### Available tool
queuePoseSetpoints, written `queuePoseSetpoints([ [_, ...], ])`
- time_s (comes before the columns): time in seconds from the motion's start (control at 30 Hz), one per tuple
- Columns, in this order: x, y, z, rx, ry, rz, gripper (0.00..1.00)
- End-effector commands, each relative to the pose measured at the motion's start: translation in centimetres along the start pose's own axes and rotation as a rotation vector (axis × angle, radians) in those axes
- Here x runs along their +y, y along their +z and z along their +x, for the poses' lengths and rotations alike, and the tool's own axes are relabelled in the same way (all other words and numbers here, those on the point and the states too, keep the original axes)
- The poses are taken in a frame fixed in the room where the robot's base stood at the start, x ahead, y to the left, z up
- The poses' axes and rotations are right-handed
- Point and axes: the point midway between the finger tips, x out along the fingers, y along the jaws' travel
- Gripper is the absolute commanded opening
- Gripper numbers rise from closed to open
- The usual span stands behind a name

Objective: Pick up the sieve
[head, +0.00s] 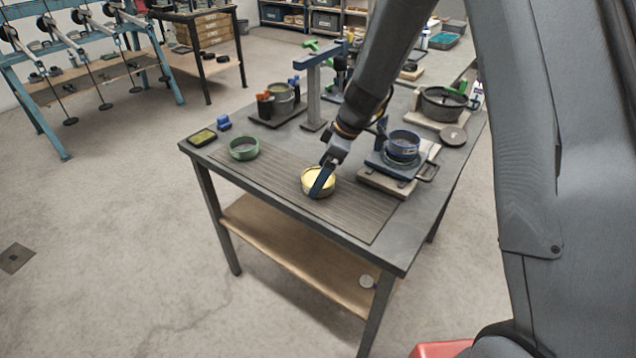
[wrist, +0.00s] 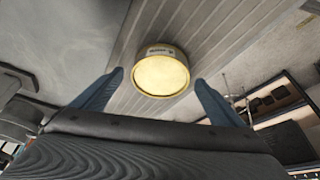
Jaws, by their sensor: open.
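A round brass-coloured sieve (head: 312,176) with a pale yellow disc stands on the ribbed mat of the table. In the wrist view the sieve (wrist: 160,76) shows a small label on its side. My gripper (head: 322,184) is at the sieve, with one blue finger in front of it in the head view. In the wrist view the gripper (wrist: 158,77) is open, with a finger to either side of the sieve and a gap on both sides. Whether the tips are below its rim, I cannot tell.
A blue sieve (head: 403,145) sits on a device to the right. A post (head: 313,95) stands behind. The mat's front (head: 360,222) is clear.

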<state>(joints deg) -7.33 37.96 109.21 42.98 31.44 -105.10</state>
Motion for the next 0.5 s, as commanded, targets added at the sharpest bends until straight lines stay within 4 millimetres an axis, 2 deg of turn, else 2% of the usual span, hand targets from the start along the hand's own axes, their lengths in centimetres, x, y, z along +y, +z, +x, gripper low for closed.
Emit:
queuePoseSetpoints([
  [0.2, -0.1, 0.0, 2.1, 0.0, -0.001, 0.001, 0.93],
  [0.5, 0.0, 0.0, 2.4, 0.0, 0.001, 0.0, 0.93],
])
